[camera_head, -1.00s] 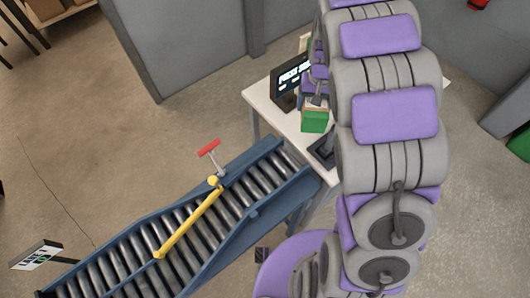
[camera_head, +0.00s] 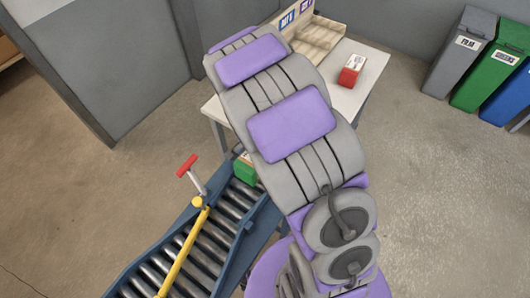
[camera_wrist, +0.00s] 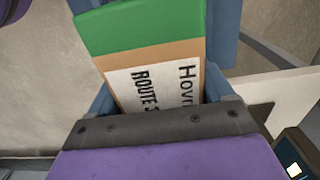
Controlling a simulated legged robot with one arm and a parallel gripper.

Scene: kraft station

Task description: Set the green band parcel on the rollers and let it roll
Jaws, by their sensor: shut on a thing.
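The green band parcel (camera_head: 245,172) is a brown box with a green band, at the upper end of the blue-framed roller conveyor (camera_head: 258,219). I cannot tell whether it touches the rollers (camera_head: 210,243). In the wrist view the parcel (camera_wrist: 142,32) fills the top middle, with a white printed label facing me. My gripper (camera_wrist: 155,122) is shut on it; its purple and dark edge hides the parcel's lower part. In the head view my arm hides the fingers. A yellow bar (camera_head: 182,255) with a red handle (camera_head: 187,165) crosses the conveyor below the parcel.
A white table (camera_head: 372,62) stands behind my arm, with a red-banded parcel (camera_head: 350,75) and a beige tray (camera_head: 312,38) on it. Grey (camera_head: 460,55), green (camera_head: 490,70) and blue (camera_head: 510,95) bins stand at the right. Floor left of the conveyor is clear.

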